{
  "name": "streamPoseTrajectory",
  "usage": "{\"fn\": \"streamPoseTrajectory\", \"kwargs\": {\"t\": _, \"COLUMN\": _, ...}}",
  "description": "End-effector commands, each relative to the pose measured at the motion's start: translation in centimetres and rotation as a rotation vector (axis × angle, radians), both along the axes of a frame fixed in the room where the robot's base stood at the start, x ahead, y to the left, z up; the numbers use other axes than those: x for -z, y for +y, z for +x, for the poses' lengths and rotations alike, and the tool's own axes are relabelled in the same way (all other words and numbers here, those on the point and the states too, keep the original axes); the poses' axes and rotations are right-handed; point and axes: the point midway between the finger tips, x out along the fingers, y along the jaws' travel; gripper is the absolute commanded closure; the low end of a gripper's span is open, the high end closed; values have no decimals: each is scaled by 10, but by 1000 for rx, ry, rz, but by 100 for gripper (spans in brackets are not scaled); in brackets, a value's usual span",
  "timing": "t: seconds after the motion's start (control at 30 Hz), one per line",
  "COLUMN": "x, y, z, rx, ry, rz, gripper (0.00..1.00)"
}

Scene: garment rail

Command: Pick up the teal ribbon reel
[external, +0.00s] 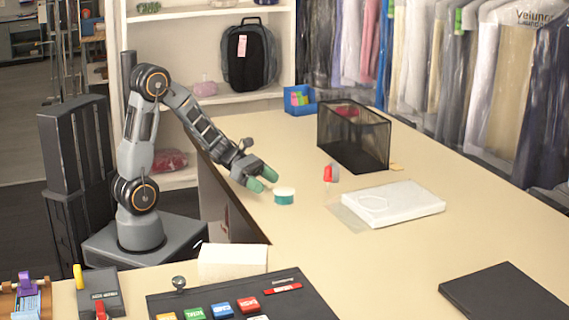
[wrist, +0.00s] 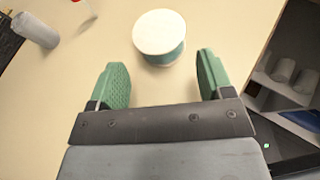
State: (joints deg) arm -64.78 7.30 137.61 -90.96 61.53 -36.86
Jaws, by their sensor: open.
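The teal ribbon reel (external: 284,196) stands on the tan counter near its left edge, with a white top and a teal band. In the wrist view the reel (wrist: 159,36) sits just beyond the fingertips, roughly centred between them. My gripper (external: 264,180) has green finger pads and is open and empty. It is just to the left of the reel in the external view. In the wrist view the two fingers of the gripper (wrist: 160,70) are spread wider than the reel.
A black mesh bin (external: 354,138), a red-capped item (external: 330,173) and a white folded packet (external: 393,204) stand to the right of the reel. A white box (external: 232,261) and a dark tray (external: 245,299) are in front. The counter (external: 315,255) around the reel is clear.

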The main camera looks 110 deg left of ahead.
Motion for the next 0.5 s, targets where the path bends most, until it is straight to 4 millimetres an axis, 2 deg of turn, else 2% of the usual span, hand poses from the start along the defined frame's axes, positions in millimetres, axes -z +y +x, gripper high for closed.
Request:
{"fn": "streamPoseTrajectory", "kwargs": {"t": 0.23, "x": 5, "y": -2, "z": 13, "rx": 3, "ry": 1, "rz": 1, "gripper": 26}}
{"fn": "streamPoseTrajectory", "kwargs": {"t": 0.5, "x": 20, "y": -6, "z": 45, "rx": 3, "ry": 1, "rz": 0, "gripper": 26}}
